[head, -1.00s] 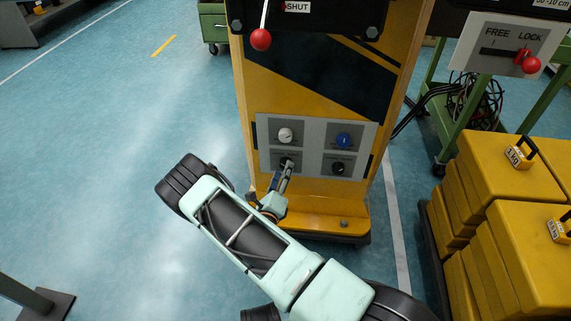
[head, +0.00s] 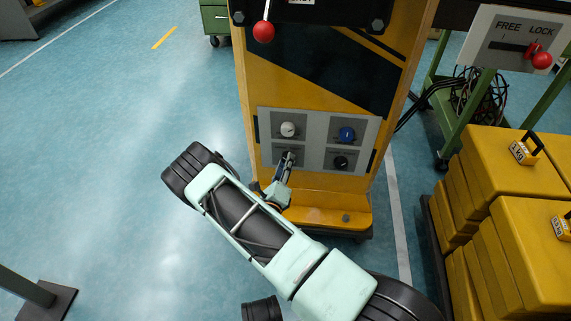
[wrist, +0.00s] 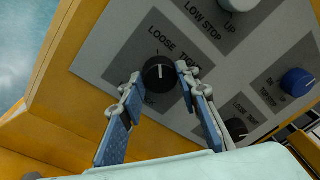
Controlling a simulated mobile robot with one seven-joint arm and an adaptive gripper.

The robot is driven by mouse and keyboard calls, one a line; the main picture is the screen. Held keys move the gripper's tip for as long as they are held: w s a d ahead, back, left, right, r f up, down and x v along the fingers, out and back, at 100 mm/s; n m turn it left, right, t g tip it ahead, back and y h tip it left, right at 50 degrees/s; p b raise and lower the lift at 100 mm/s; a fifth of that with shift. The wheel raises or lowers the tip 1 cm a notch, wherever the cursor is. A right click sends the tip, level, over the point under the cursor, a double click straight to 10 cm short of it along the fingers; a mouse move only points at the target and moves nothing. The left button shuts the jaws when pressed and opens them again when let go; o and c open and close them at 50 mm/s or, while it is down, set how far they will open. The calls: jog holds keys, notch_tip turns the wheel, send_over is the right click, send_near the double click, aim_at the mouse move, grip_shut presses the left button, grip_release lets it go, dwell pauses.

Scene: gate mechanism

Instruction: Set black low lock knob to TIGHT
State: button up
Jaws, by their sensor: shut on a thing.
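The black low lock knob (wrist: 159,73) sits on the grey panel, below and left of the LOOSE and TIGHT lettering in the wrist view. Its white line points straight up in that picture, toward the word LOOSE rather than TIGHT. My gripper (wrist: 159,76) is shut on the knob, one finger on its left side and one on its right. In the head view my gripper (head: 288,160) reaches the lower left of the panel (head: 316,128) and hides most of the knob.
A white knob (head: 288,129), a blue knob (head: 347,134) and a second black knob (head: 341,163) share the panel. A lever with a red ball (head: 264,31) hangs above. Yellow weight blocks (head: 490,165) stand on the right.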

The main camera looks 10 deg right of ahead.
jog(key=shift+d+r+m+y+p, duration=0.1)
jog(key=shift+m+y+p, duration=0.3)
jog(key=shift+m+p, duration=1.9)
jog(key=shift+r+m+y+p, duration=0.1)
jog(key=shift+m+y+p, duration=0.3)
jog(key=shift+m+p, duration=1.85)
jog(key=shift+d+r+m+y+p, duration=0.1)
jog(key=shift+m+y+p, duration=0.5)
jog(key=shift+m, duration=3.15)
jog(key=shift+f, duration=0.1)
jog(key=o, duration=1.2)
jog(key=shift+g, duration=0.3)
jog(key=shift+c, duration=0.2)
jog(key=shift+s, duration=0.1)
